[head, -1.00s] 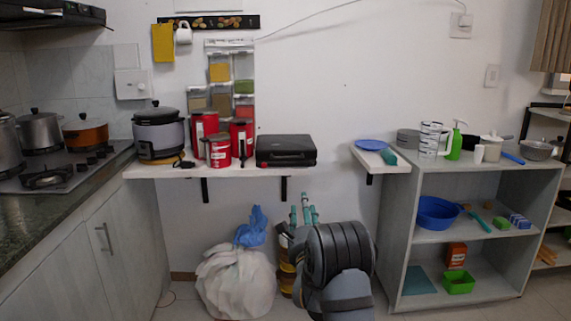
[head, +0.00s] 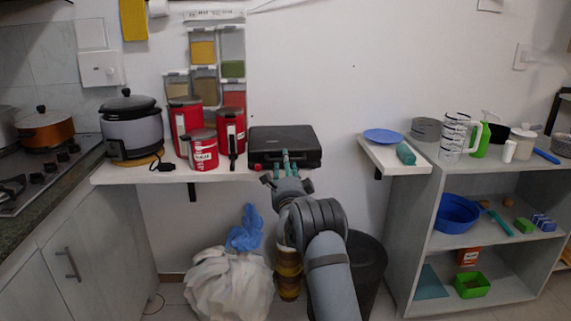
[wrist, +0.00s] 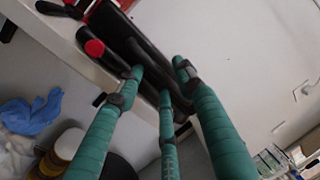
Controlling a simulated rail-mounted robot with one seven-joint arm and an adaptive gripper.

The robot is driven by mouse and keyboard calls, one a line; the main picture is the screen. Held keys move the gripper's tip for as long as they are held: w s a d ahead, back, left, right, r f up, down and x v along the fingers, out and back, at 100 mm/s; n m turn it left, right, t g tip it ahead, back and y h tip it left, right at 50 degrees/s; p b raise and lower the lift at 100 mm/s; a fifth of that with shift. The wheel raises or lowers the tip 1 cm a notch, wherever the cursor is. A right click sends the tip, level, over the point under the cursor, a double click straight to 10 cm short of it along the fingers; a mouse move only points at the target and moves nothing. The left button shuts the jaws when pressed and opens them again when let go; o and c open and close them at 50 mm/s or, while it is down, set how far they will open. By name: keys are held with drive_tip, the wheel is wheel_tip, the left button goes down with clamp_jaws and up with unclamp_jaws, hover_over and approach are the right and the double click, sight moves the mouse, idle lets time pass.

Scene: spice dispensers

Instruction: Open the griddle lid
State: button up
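The black griddle (head: 284,138) sits on the wall shelf, to the right of the red canisters. Its lid looks shut. A red round knob (head: 258,167) shows at its front left, and this knob also shows in the wrist view (wrist: 94,47). My gripper (head: 286,160) is at the griddle's front, its green fingertips overlapping the front face. In the wrist view my gripper (wrist: 158,76) has its three green fingers spread apart with nothing held between them. The fingertips are close to the griddle's dark front edge (wrist: 128,38); I cannot tell whether they touch it.
Red canisters (head: 203,150) and a rice cooker (head: 131,128) stand left on the shelf (head: 130,174). A blue plate (head: 383,136) lies on a separate shelf to the right. A white bag (head: 230,286) and a dark bin (head: 366,265) are below.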

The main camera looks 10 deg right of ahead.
drive_tip(key=c, duration=0.4)
clamp_jaws()
idle(0.5)
